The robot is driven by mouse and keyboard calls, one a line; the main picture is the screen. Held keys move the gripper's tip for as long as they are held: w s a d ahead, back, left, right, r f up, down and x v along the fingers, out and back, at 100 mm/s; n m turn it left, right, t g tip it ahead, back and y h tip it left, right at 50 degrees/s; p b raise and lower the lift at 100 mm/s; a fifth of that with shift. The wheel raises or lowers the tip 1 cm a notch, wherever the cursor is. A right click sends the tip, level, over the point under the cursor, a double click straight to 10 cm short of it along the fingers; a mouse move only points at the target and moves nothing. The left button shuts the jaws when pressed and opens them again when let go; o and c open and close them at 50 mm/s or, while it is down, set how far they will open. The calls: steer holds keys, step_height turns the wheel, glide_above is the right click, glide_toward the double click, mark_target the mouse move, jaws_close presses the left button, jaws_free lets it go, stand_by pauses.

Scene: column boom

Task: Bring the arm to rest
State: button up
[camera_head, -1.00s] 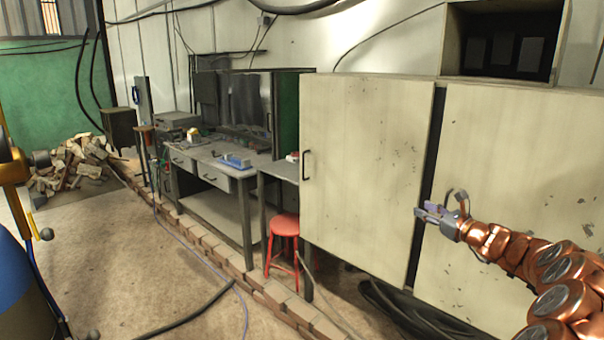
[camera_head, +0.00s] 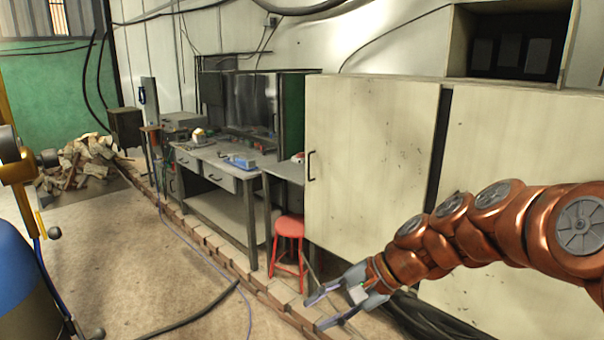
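My copper-coloured arm (camera_head: 470,230) reaches in from the right edge and slopes down to the left across the pale cabinet. My gripper (camera_head: 318,312) is at its end, low in the picture and to the right of centre. Its two grey fingers are spread apart and point to the lower left. I see nothing between them. In the picture the gripper lies in front of the brick edging, below the red stool; I cannot tell how far it is from either.
A red stool (camera_head: 289,228) stands by a grey workbench (camera_head: 222,165) with tools on it. A tall pale cabinet (camera_head: 365,150) fills the right. A row of bricks (camera_head: 205,236) runs along the floor. A blue and yellow object (camera_head: 22,270) stands at the left edge. Open floor (camera_head: 130,260) lies between.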

steer(key=s+d+f+n+g+h, duration=0.1)
steer(key=s+d+f+n+h, duration=0.1)
steer(key=s, duration=0.6)
steer(key=s+d+f+n+g+h, duration=0.1)
steer(key=s+d+f+n+h, duration=0.2)
steer(key=s+d, duration=0.4)
steer(key=s+d+f+n+g+h, duration=0.1)
steer(key=s+d+f+h, duration=0.3)
steer(key=s, duration=0.6)
steer(key=shift+d+n, duration=0.6)
steer(key=shift+n, duration=0.1)
steer(key=shift+s, duration=0.1)
